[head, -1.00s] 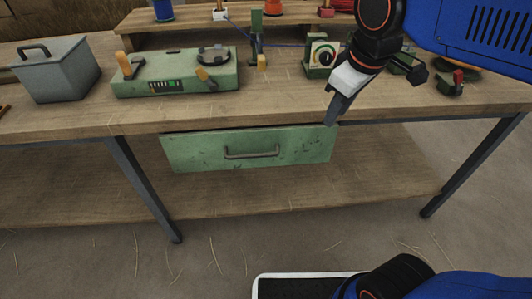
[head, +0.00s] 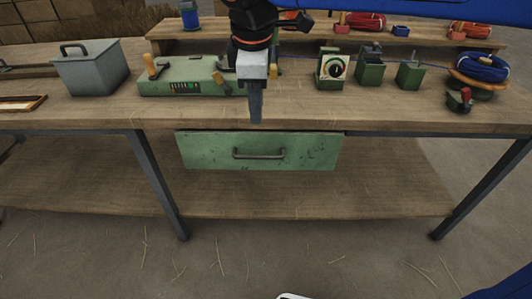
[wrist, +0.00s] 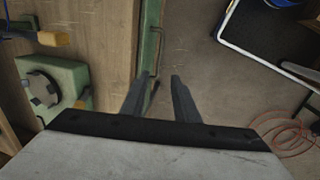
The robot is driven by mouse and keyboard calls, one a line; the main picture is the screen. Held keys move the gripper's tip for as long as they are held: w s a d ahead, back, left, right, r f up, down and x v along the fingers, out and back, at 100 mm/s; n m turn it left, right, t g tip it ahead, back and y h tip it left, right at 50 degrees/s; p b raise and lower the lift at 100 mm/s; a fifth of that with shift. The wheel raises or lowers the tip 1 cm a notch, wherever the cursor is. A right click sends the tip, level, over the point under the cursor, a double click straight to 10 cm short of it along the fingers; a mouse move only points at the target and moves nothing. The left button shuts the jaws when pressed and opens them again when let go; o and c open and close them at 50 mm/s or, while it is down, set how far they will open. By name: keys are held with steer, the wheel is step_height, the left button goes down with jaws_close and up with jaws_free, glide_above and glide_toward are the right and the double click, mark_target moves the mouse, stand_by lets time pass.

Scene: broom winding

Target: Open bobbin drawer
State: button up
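The green bobbin drawer (head: 205,150) hangs under the front edge of the workbench, its scuffed front facing me and apparently closed. Its dark bar handle (head: 259,153) is at the middle of the front. In the head view my gripper (head: 256,121) points down above the handle, in front of the bench edge, with a gap between them. In the wrist view my gripper (wrist: 160,76) has its two fingers apart with nothing between them. The drawer front (wrist: 148,45) shows there edge-on, and the handle (wrist: 158,62) lies beyond the fingertips, not touched.
The wooden bench (head: 390,118) carries a grey lidded box (head: 92,70), a green winding machine (head: 185,78) and a dial unit (head: 331,68). Table legs stand on both sides of the drawer, above a low shelf (head: 300,195).

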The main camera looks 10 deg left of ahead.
glide_toward(258, 151)
steer(key=f, duration=0.2)
steer(key=s+f, duration=0.1)
steer(key=f, duration=0.1)
steer(key=s+f, duration=0.1)
steer(key=shift+d+f, duration=0.35)
steer(key=shift+f, duration=0.05)
jaws_close()
